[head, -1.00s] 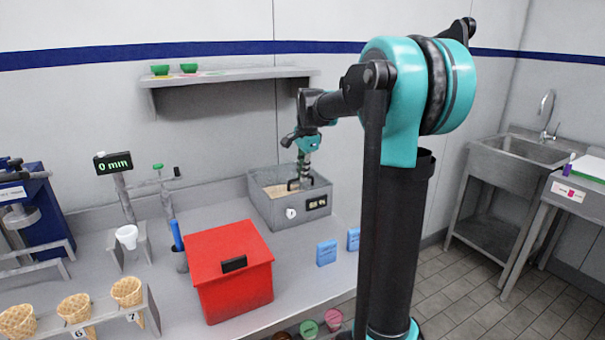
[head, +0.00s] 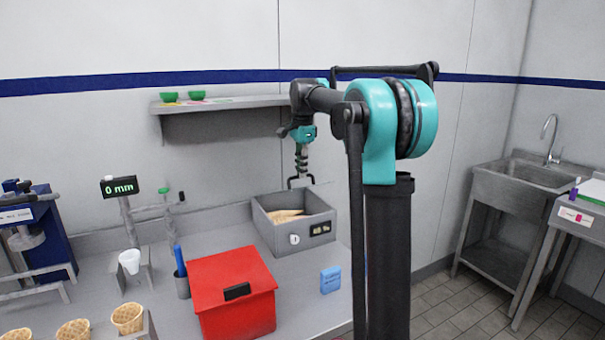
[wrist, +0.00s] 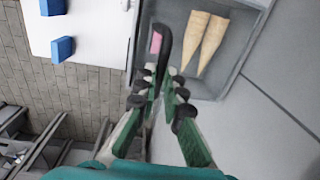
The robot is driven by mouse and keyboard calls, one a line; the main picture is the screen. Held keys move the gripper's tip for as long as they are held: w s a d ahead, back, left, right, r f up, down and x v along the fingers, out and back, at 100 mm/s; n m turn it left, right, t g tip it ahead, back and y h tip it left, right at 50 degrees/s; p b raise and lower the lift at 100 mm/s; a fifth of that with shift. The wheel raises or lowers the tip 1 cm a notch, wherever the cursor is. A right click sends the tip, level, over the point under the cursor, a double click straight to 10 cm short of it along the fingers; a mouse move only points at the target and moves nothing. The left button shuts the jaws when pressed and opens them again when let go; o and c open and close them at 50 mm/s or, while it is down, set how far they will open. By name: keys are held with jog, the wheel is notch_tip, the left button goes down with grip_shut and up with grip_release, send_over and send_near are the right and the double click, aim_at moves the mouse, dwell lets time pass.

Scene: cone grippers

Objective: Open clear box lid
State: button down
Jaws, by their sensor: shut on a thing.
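The grey box (head: 268,240) stands on the counter against the wall. Wafer cones (head: 287,215) lie in it and also show in the wrist view (wrist: 211,42). My gripper (head: 302,178) is above the box, pointing down, and is shut on the black lid handle. In the wrist view the handle (wrist: 163,42) stands out between and beyond the fingertips (wrist: 164,82). The clear pane of the lid is hard to make out, so its exact tilt cannot be told.
A red lidded box (head: 232,290) stands in front of the grey box, with a blue block (head: 330,280) to its right. A wall shelf (head: 225,104) with green bowls is at the upper left. The sink (head: 535,165) is at the right.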

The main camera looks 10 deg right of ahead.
jog(key=c, duration=1.6)
grip_release()
jog(key=shift+w+a+f, duration=0.15)
jog(key=shift+w+f, duration=0.1)
jog(key=shift+w, duration=0.15)
jog(key=shift+s+r, duration=0.1)
notch_tip(320, 180, up, 12)
jog(key=shift+s, duration=0.3)
